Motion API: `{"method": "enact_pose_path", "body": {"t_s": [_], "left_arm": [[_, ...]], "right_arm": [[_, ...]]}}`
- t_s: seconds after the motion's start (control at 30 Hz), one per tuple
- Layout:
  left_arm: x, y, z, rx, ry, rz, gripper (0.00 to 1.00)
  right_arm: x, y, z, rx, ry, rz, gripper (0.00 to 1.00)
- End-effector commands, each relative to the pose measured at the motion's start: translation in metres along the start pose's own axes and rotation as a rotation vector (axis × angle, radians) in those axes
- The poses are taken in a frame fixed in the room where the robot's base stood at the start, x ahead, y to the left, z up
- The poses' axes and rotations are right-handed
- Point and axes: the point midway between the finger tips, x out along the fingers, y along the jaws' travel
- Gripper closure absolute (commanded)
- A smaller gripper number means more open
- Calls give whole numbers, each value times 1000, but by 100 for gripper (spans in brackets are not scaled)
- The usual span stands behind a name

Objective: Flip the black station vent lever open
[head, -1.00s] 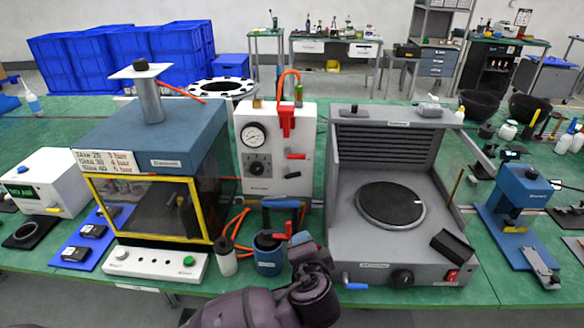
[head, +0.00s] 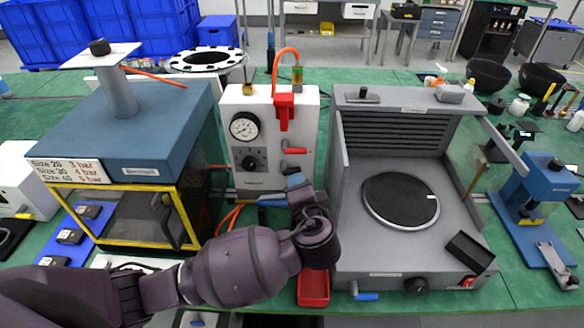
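The white panel unit (head: 235,110) stands behind the bench's front row, with a round gauge, a black knob and a red-handled lever (head: 295,151). A small dark lever (head: 291,168) sits just below the red one. It is partly hidden, and I cannot make out its position clearly. My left gripper (head: 296,181) has blue fingertips and is raised in front of the panel's lower right, close below the dark lever. I cannot tell whether it touches the lever or whether its fingers are apart. My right gripper is out of view.
A blue-topped chamber with a yellow-framed window (head: 145,215) stands left of the panel. A grey station with a round black plate (head: 401,200) stands close on the right. A blue handle (head: 272,201) and orange hose are below the panel; a red tray (head: 313,288) is at the front.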

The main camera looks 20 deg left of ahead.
Motion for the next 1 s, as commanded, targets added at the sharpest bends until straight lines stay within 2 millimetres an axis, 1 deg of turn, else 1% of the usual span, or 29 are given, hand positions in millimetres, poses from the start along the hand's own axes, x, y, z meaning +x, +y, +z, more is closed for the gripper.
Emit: {"method": "enact_pose_path", "body": {"t_s": [0.03,0.13,0.3,0.5,0.7,0.97,1.0], "left_arm": [[9,-1,1,3,-2,-4,59],[26,-1,0,4,-2,-4,59],[55,-1,0,3,-1,-2,59],[79,0,0,2,-1,-1,59],[89,0,0,0,1,0,59],[89,0,0,0,0,1,59],[89,0,0,0,0,1,63]], "right_arm": [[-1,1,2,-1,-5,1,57],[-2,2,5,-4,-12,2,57],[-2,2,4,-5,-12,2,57],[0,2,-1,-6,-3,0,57],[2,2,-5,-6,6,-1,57],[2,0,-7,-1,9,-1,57],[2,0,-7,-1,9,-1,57]]}}
